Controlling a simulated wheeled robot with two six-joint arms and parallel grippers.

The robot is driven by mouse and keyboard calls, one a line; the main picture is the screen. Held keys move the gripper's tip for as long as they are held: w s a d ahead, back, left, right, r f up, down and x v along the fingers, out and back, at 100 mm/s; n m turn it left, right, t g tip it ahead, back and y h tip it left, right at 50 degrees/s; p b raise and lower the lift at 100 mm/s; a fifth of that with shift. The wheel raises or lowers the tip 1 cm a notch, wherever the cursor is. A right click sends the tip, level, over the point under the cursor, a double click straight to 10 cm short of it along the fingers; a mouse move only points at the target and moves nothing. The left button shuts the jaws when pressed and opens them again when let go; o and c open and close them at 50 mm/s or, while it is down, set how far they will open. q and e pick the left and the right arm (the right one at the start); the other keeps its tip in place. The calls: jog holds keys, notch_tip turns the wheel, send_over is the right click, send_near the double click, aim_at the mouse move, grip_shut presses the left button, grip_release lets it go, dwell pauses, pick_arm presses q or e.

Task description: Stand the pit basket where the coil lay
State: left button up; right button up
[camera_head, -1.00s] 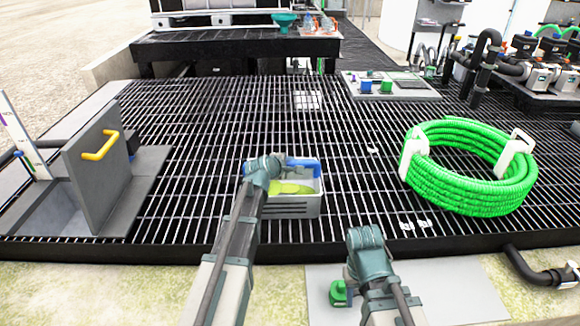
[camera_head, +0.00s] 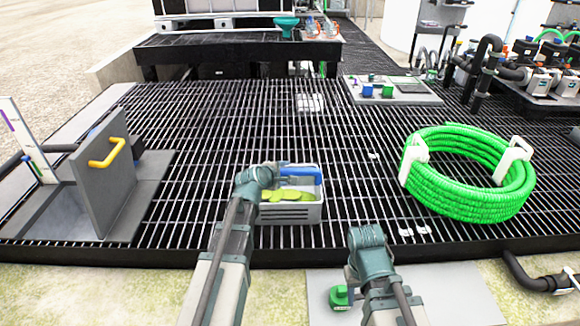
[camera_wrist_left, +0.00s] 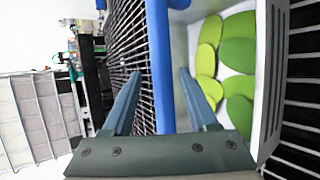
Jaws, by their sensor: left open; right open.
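The pit basket (camera_head: 292,213) is a small grey bin with a blue handle bar (camera_head: 300,171) and yellow-green leaf-like pieces inside. It stands on the black grating. My left gripper (camera_head: 275,183) is at its left side. In the left wrist view the open fingers (camera_wrist_left: 160,75) lie either side of the blue bar (camera_wrist_left: 160,50); contact cannot be told. The bright green coil (camera_head: 468,195), with white clips, lies on the grating at the right. My right gripper (camera_head: 350,280) is low over the pale slab, its fingers mostly hidden, away from basket and coil.
A grey upright panel with a yellow handle (camera_head: 107,150) stands at the left. A pale slab (camera_head: 450,290) lies in front of the grating, with a small green object (camera_head: 340,297) by my right gripper. Pumps (camera_head: 545,75) stand at the back right.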

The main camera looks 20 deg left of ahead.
pick_arm(q)
jog(key=p+v, duration=0.2)
jog(key=v, duration=0.3)
jog(key=shift+s+a+r, duration=0.1)
jog(key=shift+s, duration=0.1)
jog(key=s+d+f+m+g+h, duration=0.1)
jog(key=s+d+f+m+g, duration=0.6)
jog(key=s+d+m, duration=0.6)
jog(key=s+d+f+m+g+y, duration=0.1)
jog(key=s+d+m+g+y, duration=0.1)
jog(key=s+m, duration=0.2)
jog(key=s+d+f+m+g+y, duration=0.2)
jog(key=s+m, duration=0.3)
jog(key=s, duration=0.4)
jog(key=shift+s+f+m+g, duration=0.25)
jog(key=shift+f+m+g, duration=0.05)
jog(key=shift+g, duration=0.1)
